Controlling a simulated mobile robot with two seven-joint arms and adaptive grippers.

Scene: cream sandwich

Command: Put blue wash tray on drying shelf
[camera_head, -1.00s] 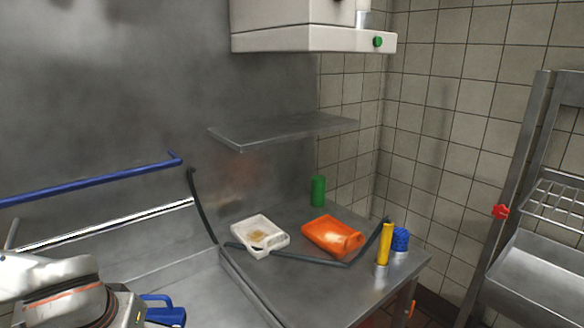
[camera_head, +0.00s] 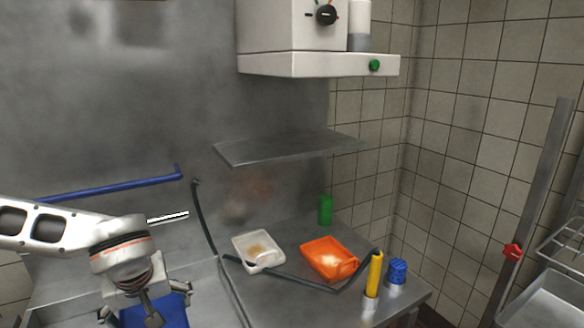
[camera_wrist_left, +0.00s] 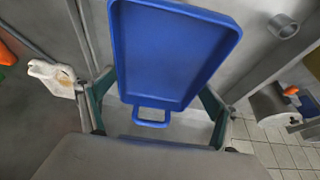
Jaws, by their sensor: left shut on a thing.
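The blue wash tray (camera_head: 172,312) is at the bottom left of the head view, partly hidden by my left gripper (camera_head: 146,308) and cut off by the picture edge. In the left wrist view the tray (camera_wrist_left: 175,50) fills the top middle, with its loop handle towards the camera. The fingers of my left gripper (camera_wrist_left: 155,92) show on both sides of it, shut on the tray. A bare steel wall shelf (camera_head: 285,148) and a wire rack (camera_head: 565,240) at the right are in view; I cannot tell which is the drying shelf. My right gripper is not in view.
A white tray (camera_head: 270,258) and an orange tray (camera_head: 318,247) lie on the steel counter. A green cylinder (camera_head: 325,210), a yellow bottle (camera_head: 374,272) and a blue item (camera_head: 397,268) stand there too. A white machine (camera_head: 310,66) hangs above the wall shelf.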

